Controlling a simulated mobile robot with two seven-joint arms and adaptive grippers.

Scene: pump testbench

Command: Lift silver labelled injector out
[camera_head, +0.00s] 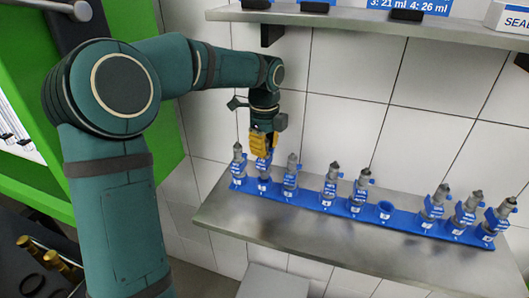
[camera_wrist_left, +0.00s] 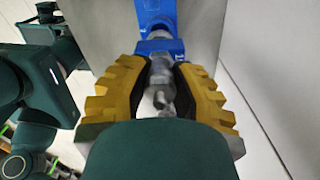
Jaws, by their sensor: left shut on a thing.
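The silver injector with a blue body (camera_wrist_left: 158,72) is between the yellow fingers of my left gripper (camera_wrist_left: 160,95). In the head view my left gripper (camera_head: 262,144) is over the second position from the left of the blue rack (camera_head: 325,207), shut on the top of the injector there. The injector's lower part (camera_head: 264,168) shows below the fingers, upright, at its numbered slot. I cannot tell whether it is clear of the slot. Several similar silver and blue injectors stand upright in the rack. My right gripper is in neither view.
The rack stands on a metal shelf (camera_head: 300,240) against a white tiled wall. One rack slot (camera_head: 385,208) right of the middle is empty. An upper shelf (camera_head: 370,24) with black items and a white box (camera_head: 508,17) hangs above. A green cabinet (camera_head: 150,110) is at the left.

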